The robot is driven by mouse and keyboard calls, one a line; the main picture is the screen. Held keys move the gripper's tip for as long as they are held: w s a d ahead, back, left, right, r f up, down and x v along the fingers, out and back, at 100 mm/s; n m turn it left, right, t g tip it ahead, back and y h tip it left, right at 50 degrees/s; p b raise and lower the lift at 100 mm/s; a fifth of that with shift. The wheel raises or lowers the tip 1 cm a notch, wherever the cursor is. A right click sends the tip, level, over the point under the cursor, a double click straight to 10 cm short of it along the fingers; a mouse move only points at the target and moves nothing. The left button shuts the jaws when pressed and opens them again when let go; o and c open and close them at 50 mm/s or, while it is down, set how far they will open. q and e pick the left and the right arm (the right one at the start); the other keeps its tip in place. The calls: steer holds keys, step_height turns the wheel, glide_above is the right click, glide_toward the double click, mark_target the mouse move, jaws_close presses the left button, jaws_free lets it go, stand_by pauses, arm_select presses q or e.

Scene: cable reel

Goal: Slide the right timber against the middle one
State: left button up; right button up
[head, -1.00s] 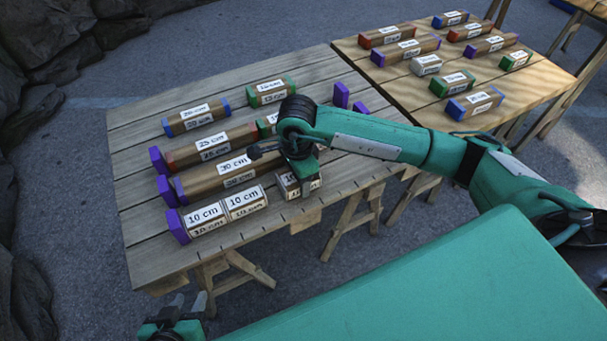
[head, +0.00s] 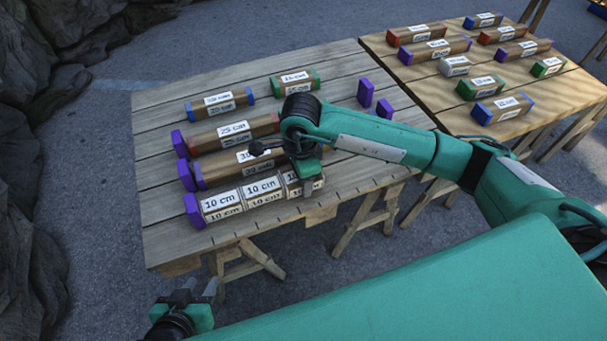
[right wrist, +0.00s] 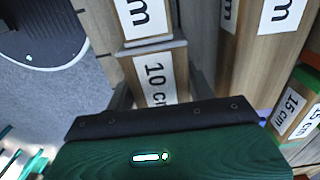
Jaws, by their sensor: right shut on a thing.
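Three short wooden timbers labelled 10 cm lie in a row along the near edge of the left table. The left timber (head: 221,206) is beside a purple end block (head: 193,211). The middle timber (head: 263,191) lies against it. My right gripper (head: 308,189) is shut on the right timber (head: 292,185), from above, and partly hides it. In the right wrist view the right timber (right wrist: 156,75) is between the fingers, its end at or almost at the middle timber (right wrist: 143,20); I cannot tell if they touch. My left gripper (head: 198,290) is open and empty at the lower left.
Behind the row lie a 30 cm timber (head: 222,166), a 25 cm timber (head: 234,133) and shorter timbers with blue and green ends. Two purple blocks (head: 365,92) stand at the right. A second table (head: 430,87) holds several more timbers.

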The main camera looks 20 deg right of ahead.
steer(key=o, duration=1.4)
steer(key=shift+c, duration=0.2)
arm_select(q)
steer(key=shift+s+a+r+g+y+p, duration=0.25)
steer(key=shift+a+g+p, duration=0.1)
steer(key=shift+a+p, duration=0.15)
steer(key=shift+s+a+r+g+y+p, duration=0.15)
steer(key=shift+s+a+g+p, duration=0.05)
steer(key=shift+a+g+p, duration=0.2)
arm_select(e)
step_height(320, 180, up, 14)
